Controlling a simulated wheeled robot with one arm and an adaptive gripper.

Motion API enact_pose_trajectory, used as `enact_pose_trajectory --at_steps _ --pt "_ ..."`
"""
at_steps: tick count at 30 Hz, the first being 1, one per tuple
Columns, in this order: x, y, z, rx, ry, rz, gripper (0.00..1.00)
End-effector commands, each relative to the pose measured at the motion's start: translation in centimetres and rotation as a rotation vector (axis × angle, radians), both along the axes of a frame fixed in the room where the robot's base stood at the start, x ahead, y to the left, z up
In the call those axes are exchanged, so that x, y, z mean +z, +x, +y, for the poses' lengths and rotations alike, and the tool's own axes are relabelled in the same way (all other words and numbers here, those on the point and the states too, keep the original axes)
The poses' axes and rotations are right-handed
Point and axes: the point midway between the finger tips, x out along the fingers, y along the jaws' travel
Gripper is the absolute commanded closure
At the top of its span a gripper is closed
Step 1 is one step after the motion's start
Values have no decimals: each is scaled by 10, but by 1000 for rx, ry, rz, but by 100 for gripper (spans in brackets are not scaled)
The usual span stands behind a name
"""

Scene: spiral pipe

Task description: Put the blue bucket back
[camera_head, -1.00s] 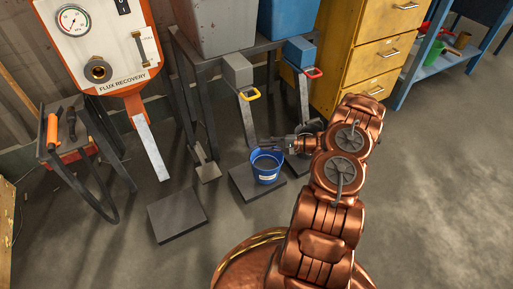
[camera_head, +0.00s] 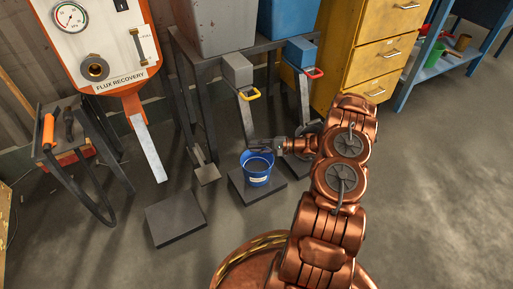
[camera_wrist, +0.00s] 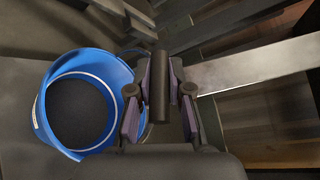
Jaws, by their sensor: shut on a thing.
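The blue bucket (camera_head: 257,172) is upright over the dark flat plate (camera_head: 247,196) below the grey chute. I cannot tell whether its base touches the plate. It has a pale label on its side and dark grey inside. My gripper (camera_head: 268,144) is at the bucket's upper back side. In the wrist view, the bucket (camera_wrist: 125,75) is left of my gripper (camera_wrist: 160,90), which is shut on a dark cylindrical piece, apparently the bucket's handle. The join between handle and bucket is partly hidden by the fingers.
A grey chute with a yellow handle (camera_head: 249,95) and a blue one with a red handle (camera_head: 314,73) hang close above. Another dark plate (camera_head: 174,218) lies empty at left. The flux recovery machine (camera_head: 105,55) and yellow drawers (camera_head: 380,55) flank the rack. Floor at right is clear.

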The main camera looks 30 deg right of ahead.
Motion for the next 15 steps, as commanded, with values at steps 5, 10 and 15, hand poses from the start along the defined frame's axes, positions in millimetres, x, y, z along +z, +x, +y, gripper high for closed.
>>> enact_pose_trajectory --at_steps 5,10,15 --pt "1 0 0 0 0 -3 100" --pt "1 0 0 0 1 -3 100" --pt "-1 0 0 0 1 -2 70"
